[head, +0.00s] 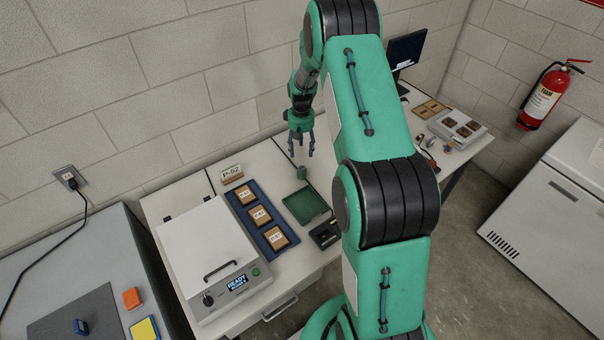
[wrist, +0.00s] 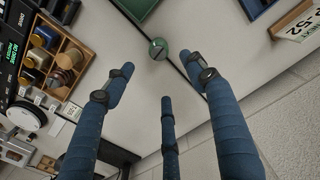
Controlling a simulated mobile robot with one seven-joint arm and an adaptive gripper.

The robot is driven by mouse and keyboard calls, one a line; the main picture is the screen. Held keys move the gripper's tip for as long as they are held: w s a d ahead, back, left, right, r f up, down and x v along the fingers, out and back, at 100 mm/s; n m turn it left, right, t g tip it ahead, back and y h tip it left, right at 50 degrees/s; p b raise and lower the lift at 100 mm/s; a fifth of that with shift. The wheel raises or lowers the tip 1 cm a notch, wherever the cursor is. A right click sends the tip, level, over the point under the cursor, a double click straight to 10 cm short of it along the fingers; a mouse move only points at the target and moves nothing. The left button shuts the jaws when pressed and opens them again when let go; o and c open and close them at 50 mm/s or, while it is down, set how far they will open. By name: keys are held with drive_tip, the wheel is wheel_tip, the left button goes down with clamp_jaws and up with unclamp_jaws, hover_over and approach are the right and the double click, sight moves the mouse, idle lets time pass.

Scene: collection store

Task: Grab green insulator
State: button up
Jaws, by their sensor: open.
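The green insulator is a small round green piece (head: 302,173) standing on the white worktop just behind the green tray (head: 306,206). In the wrist view the insulator (wrist: 158,49) shows from above with a dark slot across it, near a dark seam in the worktop. My gripper (head: 300,146) hangs above the worktop, pointing down, a little behind and above the insulator. In the wrist view its blue fingers (wrist: 158,76) are spread apart with nothing between them. The insulator lies just beyond the fingertips, apart from them.
A white lidded machine (head: 207,249) stands further left. A wooden box of spools (wrist: 55,62) shows at left in the wrist view. Bare worktop surrounds the insulator.

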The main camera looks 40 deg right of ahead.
sight(302, 167)
wheel_tip(302, 167, down, 8)
drive_tip(key=shift+f, duration=0.1)
idle(0.4)
drive_tip(key=shift+s+f+b, duration=0.2)
drive_tip(key=shift+f+b, duration=0.25)
drive_tip(key=shift+f, duration=2.15)
drive_tip(key=shift+c, duration=0.5)
drive_tip(key=c, duration=1.2)
